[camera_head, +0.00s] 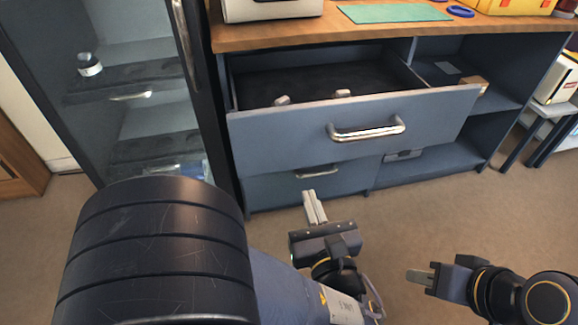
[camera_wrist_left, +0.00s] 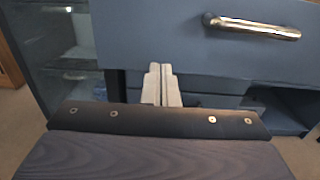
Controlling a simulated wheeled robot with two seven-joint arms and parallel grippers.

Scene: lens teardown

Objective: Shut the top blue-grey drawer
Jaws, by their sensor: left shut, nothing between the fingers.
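The top blue-grey drawer (camera_head: 270,135) is pulled out of the wooden-topped cabinet, and its dark inside shows with small pale items in it. Its chrome bar handle (camera_head: 366,130) is on the right half of the front. In the left wrist view the drawer front (camera_wrist_left: 150,40) fills the top, with the handle (camera_wrist_left: 252,26) at upper right. My left gripper (camera_head: 314,206) is shut and empty, in front of and below the drawer front; its fingers (camera_wrist_left: 160,84) also show in the wrist view. My right gripper (camera_head: 420,276) is at lower right, apart from the cabinet; its finger gap is unclear.
A lower drawer (camera_head: 280,187) with its own handle is beneath. Open shelves (camera_head: 435,165) are at the right. A glass-fronted cabinet (camera_head: 120,100) stands at the left. The worktop (camera_head: 290,34) holds a green mat (camera_head: 394,13) and a yellow box (camera_head: 510,5). Carpet (camera_head: 420,220) is clear in front.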

